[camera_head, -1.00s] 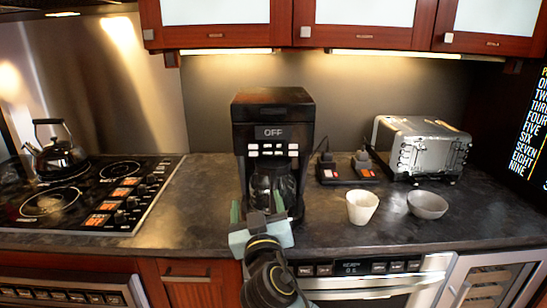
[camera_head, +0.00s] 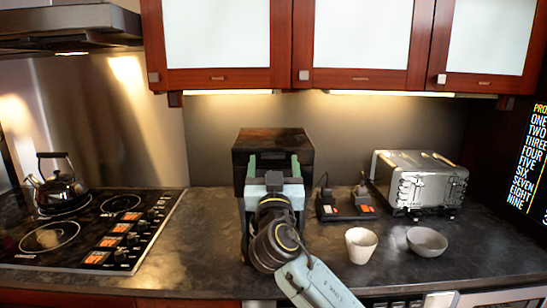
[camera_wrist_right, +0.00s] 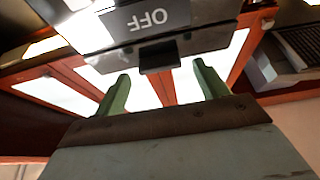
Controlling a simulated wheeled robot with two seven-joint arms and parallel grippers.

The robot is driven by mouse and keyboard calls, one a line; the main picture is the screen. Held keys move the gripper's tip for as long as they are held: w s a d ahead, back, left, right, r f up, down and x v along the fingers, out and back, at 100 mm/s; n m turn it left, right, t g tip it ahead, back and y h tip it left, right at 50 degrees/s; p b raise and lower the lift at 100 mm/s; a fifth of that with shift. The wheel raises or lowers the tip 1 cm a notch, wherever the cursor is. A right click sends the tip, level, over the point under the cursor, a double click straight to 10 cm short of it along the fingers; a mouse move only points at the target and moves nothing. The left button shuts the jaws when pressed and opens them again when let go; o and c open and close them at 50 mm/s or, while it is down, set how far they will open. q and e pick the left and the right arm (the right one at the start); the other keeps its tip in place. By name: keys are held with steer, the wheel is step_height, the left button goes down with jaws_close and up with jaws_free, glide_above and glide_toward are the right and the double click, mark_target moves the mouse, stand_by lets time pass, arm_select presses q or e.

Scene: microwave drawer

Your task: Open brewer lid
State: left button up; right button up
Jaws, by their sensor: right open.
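The black coffee brewer (camera_head: 272,140) stands on the counter in the middle of the head view, its lid down on top. My right gripper (camera_head: 273,165) is in front of the brewer's upper front and hides its display and buttons. In the right wrist view, the brewer's front with the "OFF" display (camera_wrist_right: 150,20) is at the top, with a small dark tab (camera_wrist_right: 158,56) below it. My right gripper (camera_wrist_right: 160,85) is open there, its green fingers apart with nothing between them. The tab lies ahead of the gap between the fingers. My left gripper is not in view.
A white cup (camera_head: 361,245) and a grey bowl (camera_head: 427,242) stand on the counter to the right. A toaster (camera_head: 418,182) is behind them. A kettle (camera_head: 57,187) sits on the stove (camera_head: 90,232) at left. Red cabinets (camera_head: 345,75) hang above.

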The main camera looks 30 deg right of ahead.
steer(key=shift+w+d+r, duration=0.3)
steer(key=shift+w+d, duration=0.05)
steer(key=shift+w, duration=0.2)
